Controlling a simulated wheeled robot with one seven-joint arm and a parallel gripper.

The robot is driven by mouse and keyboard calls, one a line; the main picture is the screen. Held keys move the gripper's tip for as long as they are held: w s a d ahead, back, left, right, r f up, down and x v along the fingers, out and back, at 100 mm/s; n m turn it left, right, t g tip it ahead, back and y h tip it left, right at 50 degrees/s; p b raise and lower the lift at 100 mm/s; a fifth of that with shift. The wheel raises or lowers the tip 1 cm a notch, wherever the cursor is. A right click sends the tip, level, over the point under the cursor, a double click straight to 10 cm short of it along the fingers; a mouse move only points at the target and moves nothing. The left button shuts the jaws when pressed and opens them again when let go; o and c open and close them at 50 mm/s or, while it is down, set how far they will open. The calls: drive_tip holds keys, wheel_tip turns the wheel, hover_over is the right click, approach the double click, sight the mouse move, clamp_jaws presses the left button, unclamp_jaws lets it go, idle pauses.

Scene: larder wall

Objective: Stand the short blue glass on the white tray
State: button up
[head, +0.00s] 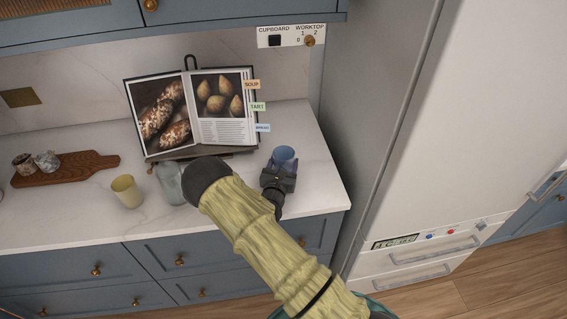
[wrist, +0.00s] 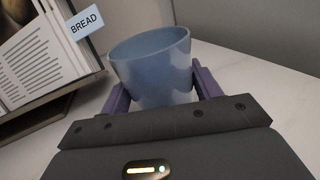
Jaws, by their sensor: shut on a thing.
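The short blue glass (head: 285,155) is upright at the right end of the worktop, with my gripper (head: 279,173) shut around it. In the wrist view the blue glass (wrist: 152,62) stands between the purple fingers of my gripper (wrist: 162,92), its open rim up. Its base is hidden behind the gripper body, so I cannot tell whether it touches the worktop. I see no white tray in either view.
An open cookbook on a stand (head: 197,107) is left of the glass. A grey-blue glass vessel (head: 170,183), partly behind my arm, and a yellow cup (head: 126,191) stand further left. A wooden board (head: 75,168) holds small jars. A tall fridge (head: 455,130) borders the right.

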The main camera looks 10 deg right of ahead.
drive_tip(key=o, duration=1.2)
drive_tip(key=shift+f, duration=0.1)
drive_tip(key=shift+o, duration=0.2)
drive_tip(key=b+v, duration=0.2)
drive_tip(key=v, duration=1)
